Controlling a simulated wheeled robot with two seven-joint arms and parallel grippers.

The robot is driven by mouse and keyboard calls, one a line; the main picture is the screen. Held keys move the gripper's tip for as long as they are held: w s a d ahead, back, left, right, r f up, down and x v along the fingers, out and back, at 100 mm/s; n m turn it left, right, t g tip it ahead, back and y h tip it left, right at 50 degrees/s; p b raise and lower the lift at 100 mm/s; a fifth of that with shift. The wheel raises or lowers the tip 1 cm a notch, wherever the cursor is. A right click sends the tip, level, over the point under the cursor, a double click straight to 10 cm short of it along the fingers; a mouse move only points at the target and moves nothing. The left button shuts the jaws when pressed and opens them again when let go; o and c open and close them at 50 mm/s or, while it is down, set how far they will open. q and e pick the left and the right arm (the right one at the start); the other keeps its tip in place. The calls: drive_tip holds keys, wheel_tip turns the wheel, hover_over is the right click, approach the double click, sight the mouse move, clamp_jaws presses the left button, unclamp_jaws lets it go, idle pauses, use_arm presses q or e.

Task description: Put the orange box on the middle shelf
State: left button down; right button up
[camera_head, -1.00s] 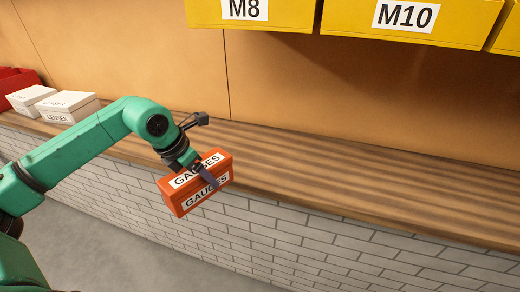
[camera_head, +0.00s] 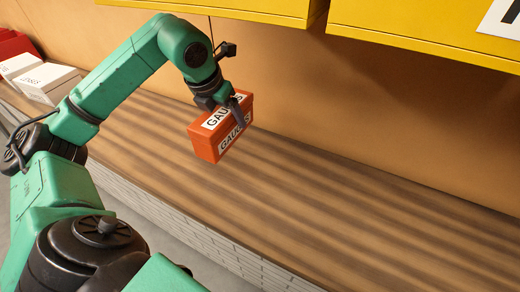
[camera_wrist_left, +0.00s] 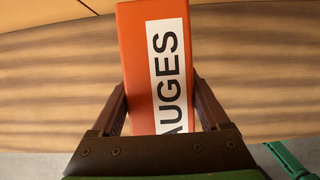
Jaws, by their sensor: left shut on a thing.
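The orange box (camera_head: 207,142), labelled GAUGES on its top and side, is in my left gripper (camera_head: 236,108). In the head view it is tilted and appears above the wooden shelf board (camera_head: 330,215); I cannot tell how high. In the left wrist view the box (camera_wrist_left: 137,62) lies between the two fingers of my left gripper (camera_wrist_left: 160,100), which are shut on its sides. My right gripper is not in view. I cannot tell which shelf is the middle one from these frames.
White boxes (camera_head: 48,78), one labelled LENSES, and a red bin (camera_head: 14,45) stand at the board's left end. The board's middle and right are clear. A white brick wall (camera_head: 215,245) is below its front edge.

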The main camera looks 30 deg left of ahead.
use_arm(q)
drive_tip(key=f, duration=0.1)
drive_tip(key=s+f+b, duration=0.1)
drive_tip(key=f, duration=0.1)
drive_tip(key=shift+s+f, duration=0.2)
drive_tip(key=shift+f, duration=0.05)
drive_tip(key=shift+s+f+b, duration=0.25)
drive_tip(key=shift+s+f, duration=0.05)
drive_tip(key=shift+f, duration=0.25)
drive_tip(key=shift+s+f+b, duration=0.2)
drive_tip(key=shift+s+f, duration=0.05)
drive_tip(key=shift+f, duration=0.25)
drive_tip(key=x, duration=0.3)
drive_tip(key=shift+f, duration=0.4)
drive_tip(key=shift+s+r, duration=0.1)
drive_tip(key=shift+s, duration=0.1)
drive_tip(key=shift+c, duration=0.5)
unclamp_jaws()
drive_tip(key=shift+o, duration=0.5)
drive_tip(key=shift+d, duration=0.1)
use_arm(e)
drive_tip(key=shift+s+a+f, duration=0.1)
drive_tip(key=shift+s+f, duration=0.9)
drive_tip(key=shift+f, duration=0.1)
